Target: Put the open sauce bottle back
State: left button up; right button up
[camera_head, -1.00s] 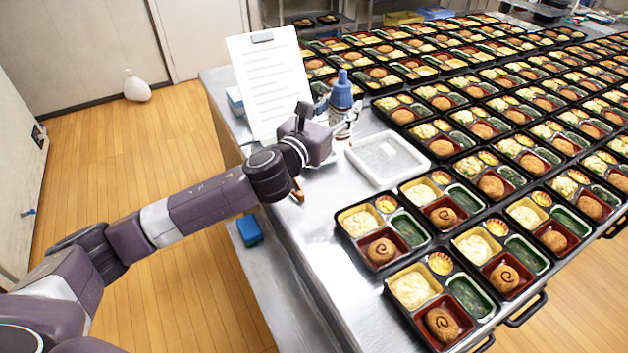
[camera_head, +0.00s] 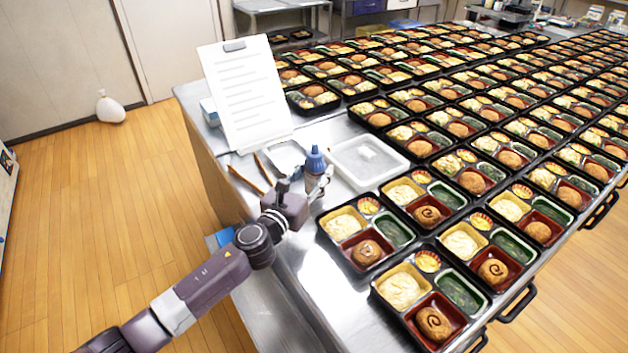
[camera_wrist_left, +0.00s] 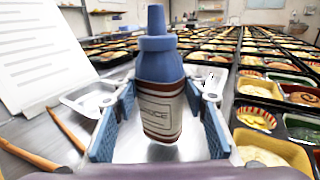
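The sauce bottle (camera_head: 315,163) has a blue top with a narrow nozzle and a brown-and-white labelled body. It is upright between the fingers of my left gripper (camera_head: 318,186) near the table's left part. My right gripper is not in view.
A white rectangular tray (camera_head: 338,152) lies just behind the bottle, with a smaller white dish (camera_head: 284,143) to its left. Brown sticks (camera_head: 247,180) lie near a standing white sheet (camera_head: 247,95). Rows of filled bento trays (camera_head: 399,310) cover the right side. Bare metal shows in front of the bottle.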

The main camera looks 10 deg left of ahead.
pick_arm(q)
jog(key=shift+f, duration=0.8)
jog(key=shift+f, duration=0.2)
jog(key=o, duration=0.6)
jog(key=shift+r, duration=0.1)
jog(key=shift+r, duration=0.15)
jog(key=b+v, duration=0.1)
jog(key=v, duration=1.1)
